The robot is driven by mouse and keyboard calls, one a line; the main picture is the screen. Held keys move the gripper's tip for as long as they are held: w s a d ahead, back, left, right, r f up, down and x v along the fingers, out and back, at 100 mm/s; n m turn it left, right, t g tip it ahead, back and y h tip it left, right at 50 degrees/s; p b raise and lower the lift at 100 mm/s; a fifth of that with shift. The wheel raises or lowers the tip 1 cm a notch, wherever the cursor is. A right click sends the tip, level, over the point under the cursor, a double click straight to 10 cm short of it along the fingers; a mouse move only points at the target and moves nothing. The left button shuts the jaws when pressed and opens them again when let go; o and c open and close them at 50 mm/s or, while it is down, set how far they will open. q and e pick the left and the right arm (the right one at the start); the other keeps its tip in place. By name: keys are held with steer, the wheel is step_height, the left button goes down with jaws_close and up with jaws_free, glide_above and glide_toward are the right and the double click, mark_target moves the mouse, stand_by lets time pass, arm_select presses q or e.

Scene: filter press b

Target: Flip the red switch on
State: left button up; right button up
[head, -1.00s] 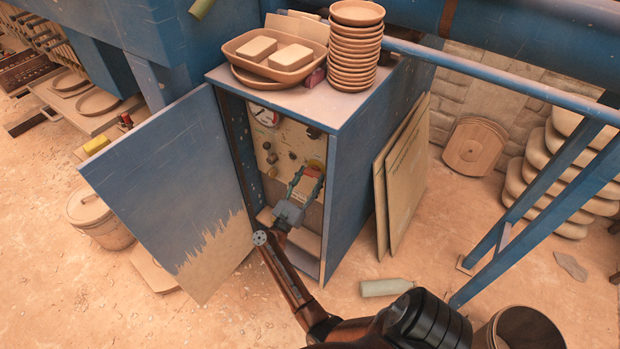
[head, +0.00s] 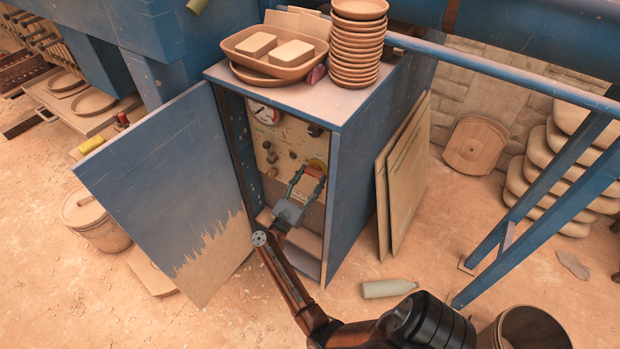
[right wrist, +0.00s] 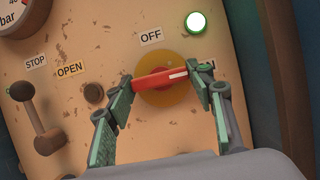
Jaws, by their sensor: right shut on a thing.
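The red switch (right wrist: 160,78) sits on a round yellow plate (right wrist: 165,95) on the control panel. Its handle lies nearly level across the plate, with its white mark at the right end, beside a label (right wrist: 208,65) mostly hidden by a finger; an N shows. The OFF label (right wrist: 151,37) is above it. My right gripper (right wrist: 163,84) is shut on the handle, one green-padded finger at each end. In the head view the right gripper (head: 306,182) reaches into the open cabinet (head: 350,190) at the yellow plate. My left gripper is not in view.
A bright green lamp (right wrist: 197,22) glows above right of the switch. A lever (right wrist: 36,115) and STOP (right wrist: 36,61) and OPEN (right wrist: 70,69) labels are to the left. The cabinet door (head: 170,190) stands open at left. Stacked dishes (head: 355,50) stand on the cabinet top.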

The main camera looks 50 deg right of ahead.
steer(key=o, duration=1.2)
steer(key=shift+c, duration=0.2)
steer(key=w+v, duration=0.1)
steer(key=v, duration=0.6)
steer(key=shift+s+a, duration=0.3)
steer(key=shift+s, duration=0.25)
steer(key=shift+f, duration=0.15)
